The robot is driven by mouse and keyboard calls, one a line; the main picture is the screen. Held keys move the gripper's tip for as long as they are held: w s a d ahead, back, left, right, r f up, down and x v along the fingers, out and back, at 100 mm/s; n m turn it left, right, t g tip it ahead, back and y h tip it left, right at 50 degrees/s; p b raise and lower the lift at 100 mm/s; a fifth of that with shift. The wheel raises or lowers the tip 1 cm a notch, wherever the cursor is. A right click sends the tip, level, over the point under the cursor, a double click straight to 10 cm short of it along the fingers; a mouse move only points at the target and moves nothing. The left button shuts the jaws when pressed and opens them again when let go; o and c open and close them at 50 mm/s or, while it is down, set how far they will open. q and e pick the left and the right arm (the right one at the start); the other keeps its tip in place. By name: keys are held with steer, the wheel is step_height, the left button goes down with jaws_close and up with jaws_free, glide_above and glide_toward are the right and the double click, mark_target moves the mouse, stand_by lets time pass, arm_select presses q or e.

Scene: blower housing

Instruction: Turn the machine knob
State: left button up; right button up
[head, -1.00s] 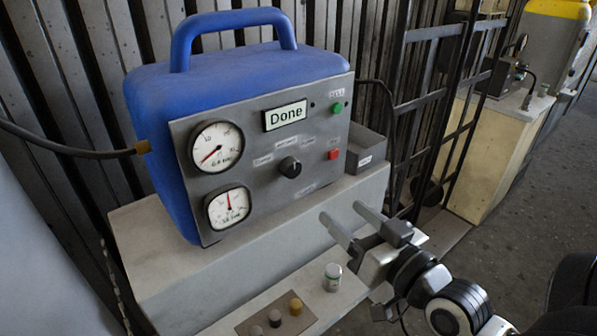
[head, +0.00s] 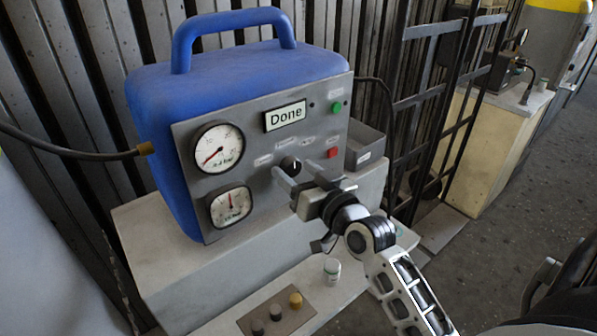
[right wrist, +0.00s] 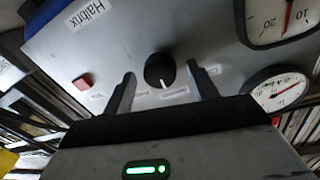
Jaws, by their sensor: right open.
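The machine (head: 240,85) is a blue case with a grey front panel. Its black round knob (head: 291,163) sits on the panel, right of the gauges and below the "Done" display (head: 285,116). My right gripper (head: 288,171) is open in front of the knob, which shows just above its fingertips. In the right wrist view the knob (right wrist: 159,70) appears between the two fingers (right wrist: 166,83), apart from both, its white mark pointing down in the picture. Whether the fingertips reach the knob's depth I cannot tell. My left gripper is not in view.
A grey bin (head: 364,148) stands beside the machine. A small white jar (head: 332,270) stands on the lower ledge below the arm.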

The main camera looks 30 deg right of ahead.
steer(key=c, duration=1)
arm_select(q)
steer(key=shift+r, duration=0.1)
